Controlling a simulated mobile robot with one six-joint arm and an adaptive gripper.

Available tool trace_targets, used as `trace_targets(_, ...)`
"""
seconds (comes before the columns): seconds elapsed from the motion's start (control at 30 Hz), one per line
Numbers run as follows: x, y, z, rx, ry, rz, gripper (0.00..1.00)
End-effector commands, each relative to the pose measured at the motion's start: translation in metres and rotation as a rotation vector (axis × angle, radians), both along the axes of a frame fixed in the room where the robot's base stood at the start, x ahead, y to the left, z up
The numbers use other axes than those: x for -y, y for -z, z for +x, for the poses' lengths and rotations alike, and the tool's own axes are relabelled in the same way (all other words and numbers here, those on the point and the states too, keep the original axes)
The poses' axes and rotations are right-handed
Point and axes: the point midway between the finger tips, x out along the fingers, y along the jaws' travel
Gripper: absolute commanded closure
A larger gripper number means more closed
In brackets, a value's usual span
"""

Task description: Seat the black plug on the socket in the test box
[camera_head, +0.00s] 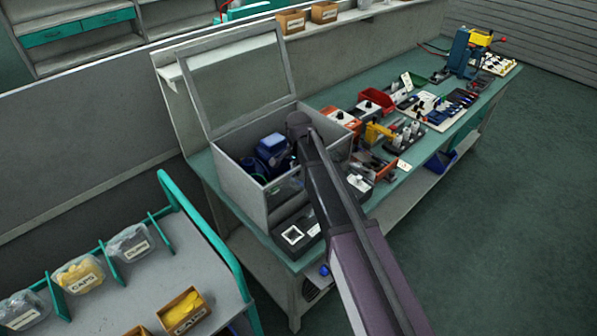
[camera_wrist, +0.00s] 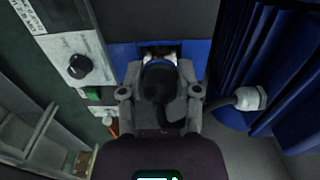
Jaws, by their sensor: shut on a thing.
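The black plug (camera_wrist: 158,88) is between the fingers of my gripper (camera_wrist: 160,72) in the wrist view. My gripper is shut on it. The plug's front end is at a blue housing (camera_wrist: 125,58), by a dark opening with pale parts. Whether the plug touches or sits on the socket cannot be told, as the plug and fingers cover that spot. In the head view the grey test box (camera_head: 240,185) stands on the bench with its lid (camera_head: 235,85) raised. A blue pump (camera_head: 271,146) is inside. My arm reaches into the box and hides my fingertips and the plug.
A dark cable runs right from the plug to a pale fitting (camera_wrist: 250,98) beside blue ribbed casing (camera_wrist: 240,50). A panel with a black knob (camera_wrist: 78,66) is at left. The bench right of the box holds a red bin (camera_head: 376,102) and several fixtures.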

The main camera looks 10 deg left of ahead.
Motion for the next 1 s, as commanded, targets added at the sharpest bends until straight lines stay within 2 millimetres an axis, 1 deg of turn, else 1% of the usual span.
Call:
trace_targets(0.3, 0.0, 0.0052, -0.0001, 0.0, 0.0, 0.0, 1.0)
trace_targets(1.0, 0.001, 0.0067, -0.0024, -0.005, 0.0, -0.001, 1.0)
